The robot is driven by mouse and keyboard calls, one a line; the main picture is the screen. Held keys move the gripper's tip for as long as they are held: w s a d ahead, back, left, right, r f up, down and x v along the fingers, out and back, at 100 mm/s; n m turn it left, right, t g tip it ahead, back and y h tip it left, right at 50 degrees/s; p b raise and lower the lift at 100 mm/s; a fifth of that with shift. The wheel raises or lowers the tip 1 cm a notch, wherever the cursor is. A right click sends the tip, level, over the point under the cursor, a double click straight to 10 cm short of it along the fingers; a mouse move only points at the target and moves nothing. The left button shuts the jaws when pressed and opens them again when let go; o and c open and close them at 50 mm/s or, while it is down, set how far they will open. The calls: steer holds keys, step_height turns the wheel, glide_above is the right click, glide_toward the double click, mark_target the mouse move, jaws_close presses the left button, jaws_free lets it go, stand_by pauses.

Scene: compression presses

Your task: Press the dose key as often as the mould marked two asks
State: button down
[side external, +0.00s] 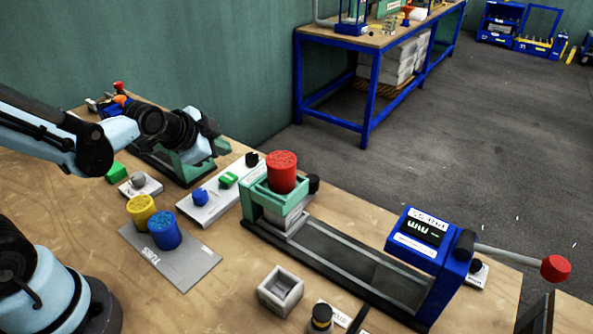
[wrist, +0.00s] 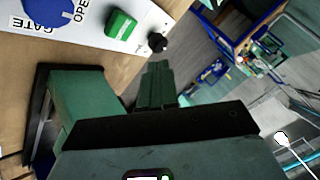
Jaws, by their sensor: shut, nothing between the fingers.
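A white panel (side external: 214,199) holds a blue knob (side external: 200,197), a green key (side external: 228,180) and a black knob (side external: 252,159). In the wrist view the panel shows at upper left with the green key (wrist: 120,25) and the blue knob (wrist: 50,10), lettered GATE and OPEN. Which one is the dose key is not readable. A grey square mould (side external: 281,292) stands on the table; I see no mark two on it. My gripper (side external: 212,128) is beyond the panel, above the far green press; its shut fingers (wrist: 158,82) show empty, apart from the green key.
A green press frame (side external: 262,212) with a red cylinder (side external: 282,171) stands at the centre, its rail running to a blue housing (side external: 425,255) with a red-knobbed lever (side external: 555,267). Yellow (side external: 141,210) and blue (side external: 164,231) cylinders stand on a grey plate (side external: 190,270).

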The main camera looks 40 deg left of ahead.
mark_target(226, 179)
steer(key=shift+f, duration=2.2)
steer(key=shift+f, duration=0.15)
stand_by(0.4)
steer(key=shift+f, duration=0.3)
steer(key=shift+r, duration=0.1)
stand_by(0.4)
steer(key=shift+r, duration=0.35)
steer(key=shift+r, duration=2.5)
steer(key=shift+s, duration=0.1)
